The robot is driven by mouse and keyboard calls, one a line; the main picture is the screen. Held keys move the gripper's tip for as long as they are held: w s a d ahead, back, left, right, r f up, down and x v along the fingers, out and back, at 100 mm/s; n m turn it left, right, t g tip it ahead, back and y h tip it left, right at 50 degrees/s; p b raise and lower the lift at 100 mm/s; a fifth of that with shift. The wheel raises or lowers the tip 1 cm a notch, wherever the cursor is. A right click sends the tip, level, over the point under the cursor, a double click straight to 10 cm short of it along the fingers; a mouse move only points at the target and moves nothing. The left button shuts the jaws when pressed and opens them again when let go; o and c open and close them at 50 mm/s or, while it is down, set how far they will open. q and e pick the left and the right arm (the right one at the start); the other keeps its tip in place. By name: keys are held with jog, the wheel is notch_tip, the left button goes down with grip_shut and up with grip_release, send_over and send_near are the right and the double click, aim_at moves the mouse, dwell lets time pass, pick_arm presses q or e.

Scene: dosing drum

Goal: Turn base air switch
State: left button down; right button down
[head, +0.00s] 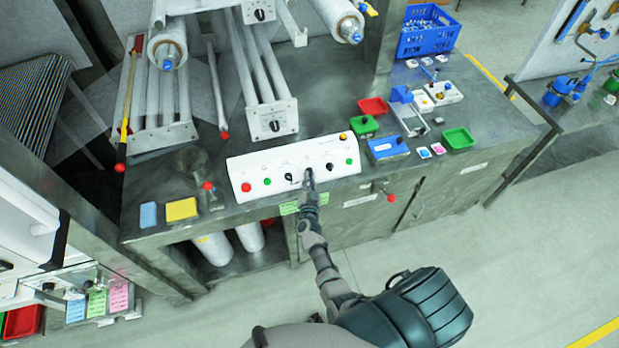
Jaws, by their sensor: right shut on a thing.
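A white control panel (262,172) with red, green, black and yellow controls stands along the front edge of the metal bench. My right gripper (309,176) reaches up from below to the middle of the panel. It is shut on a switch there, which its fingers mostly hide. I cannot read the panel's labels, and the switch's exact position cannot be told. A black switch (290,177) sits just left of the gripper, and another dark knob (330,167) sits to its right. My left gripper is not in view.
Rollers (262,75) stand behind the panel. Red and green trays (458,138), small devices and a blue crate (428,32) are on the right. A red-tipped valve (391,197) juts from the bench front.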

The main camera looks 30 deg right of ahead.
jog(key=shift+w+d+r+m+h, duration=0.2)
jog(key=shift+d+r+m+h, duration=0.15)
jog(key=shift+r, duration=0.3)
jog(key=c, duration=1.2)
grip_release()
jog(key=shift+f, duration=0.4)
jog(key=v, duration=1.1)
jog(key=shift+s+a+r, duration=0.15)
jog(key=shift+s, duration=0.2)
